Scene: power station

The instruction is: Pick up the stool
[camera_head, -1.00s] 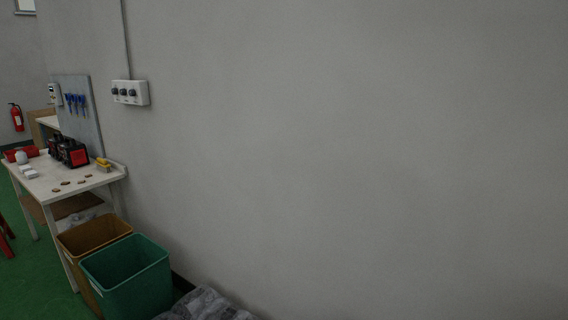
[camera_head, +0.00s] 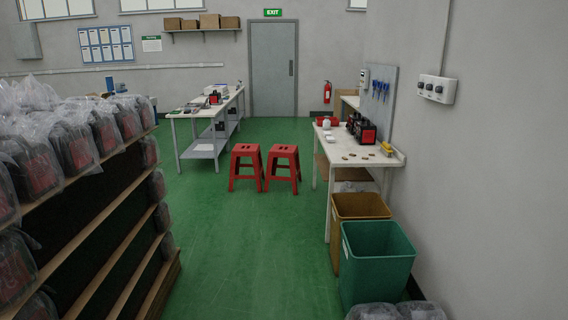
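Two red stools stand upright side by side on the green floor, some way ahead of me. The left stool (camera_head: 246,167) and the right stool (camera_head: 283,168) are close together, and I cannot tell if they touch. The right one is just left of the white workbench. Neither of my grippers shows in the head view.
A shelf (camera_head: 120,222) of plastic-wrapped items fills the left. A workbench (camera_head: 352,152), a brown bin (camera_head: 349,208) and a green bin (camera_head: 376,262) line the right wall. Another table (camera_head: 198,116) stands behind. The green floor (camera_head: 240,250) between is clear.

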